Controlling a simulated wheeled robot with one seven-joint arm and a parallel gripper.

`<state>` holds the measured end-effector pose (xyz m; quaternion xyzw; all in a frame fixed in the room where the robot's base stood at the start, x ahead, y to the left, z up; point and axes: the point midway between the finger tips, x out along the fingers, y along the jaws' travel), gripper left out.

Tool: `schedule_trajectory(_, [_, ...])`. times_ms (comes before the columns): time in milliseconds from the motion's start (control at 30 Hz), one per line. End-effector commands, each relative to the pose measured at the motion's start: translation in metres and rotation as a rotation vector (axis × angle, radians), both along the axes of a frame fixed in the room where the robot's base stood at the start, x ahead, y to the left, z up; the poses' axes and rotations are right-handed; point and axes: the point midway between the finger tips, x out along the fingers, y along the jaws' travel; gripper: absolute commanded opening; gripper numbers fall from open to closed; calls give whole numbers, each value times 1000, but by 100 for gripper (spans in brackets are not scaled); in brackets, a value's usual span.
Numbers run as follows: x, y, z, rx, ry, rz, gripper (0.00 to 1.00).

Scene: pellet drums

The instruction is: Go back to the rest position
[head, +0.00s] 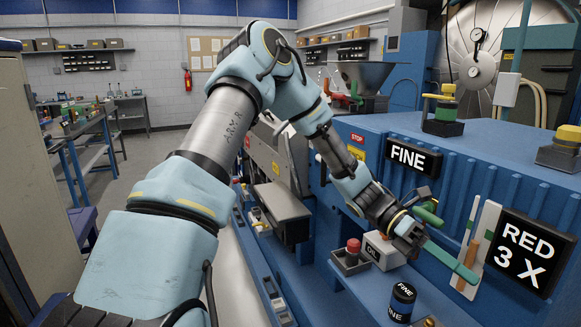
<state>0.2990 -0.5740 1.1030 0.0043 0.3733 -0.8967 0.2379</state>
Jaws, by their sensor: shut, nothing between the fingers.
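My arm reaches forward from the lower left, bends at the top, and comes down to my gripper (412,240) in front of the blue machine (450,165) at the right. The gripper is shut and holds nothing. A green bar (453,262) shows just right of the gripper, and a shorter green piece (428,216) shows above it. I cannot tell whether the gripper touches either. Behind the bar, a white slotted plate (489,212) stands on the machine's face.
A black drum marked FINE (402,301) stands on the blue ledge below my gripper. FINE (413,158) and RED 3 X (530,250) signs hang on the machine. Floor at the left is clear.

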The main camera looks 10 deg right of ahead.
Motion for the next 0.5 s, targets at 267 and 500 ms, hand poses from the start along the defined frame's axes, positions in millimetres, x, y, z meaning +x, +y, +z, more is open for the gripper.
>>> schedule_trajectory(267, [47,86,-65,-82,-488,-98,0])
schedule_trajectory(500, [120,231,-110,-166,-1085,-412,0])
